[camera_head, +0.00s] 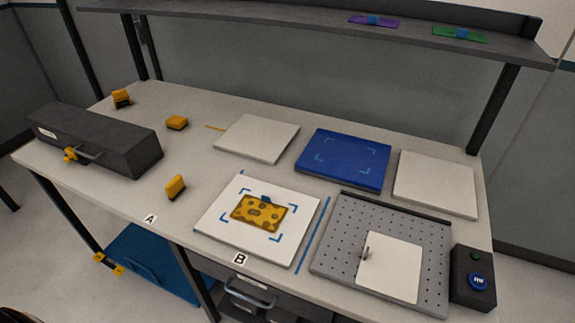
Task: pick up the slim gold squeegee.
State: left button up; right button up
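Several small gold-yellow blocks with dark edges stand on the left half of the bench: one at the back left (122,98), one near the middle back (176,122) and one closer to the front (175,187). I cannot tell for certain which of these is the slim gold squeegee. Neither of my grippers is in view.
A dark toolbox (97,139) sits at the bench's left. A white board with a spotted yellow piece (260,213), a blue panel (343,159), a perforated plate (340,238) and a button box (474,277) fill the right. A shelf (300,33) spans above.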

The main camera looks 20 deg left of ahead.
aim_at(176, 186)
jog(key=j+u, duration=0.1)
jog(key=u, duration=0.35)
jog(key=j+u, duration=0.1)
jog(key=u, duration=0.8)
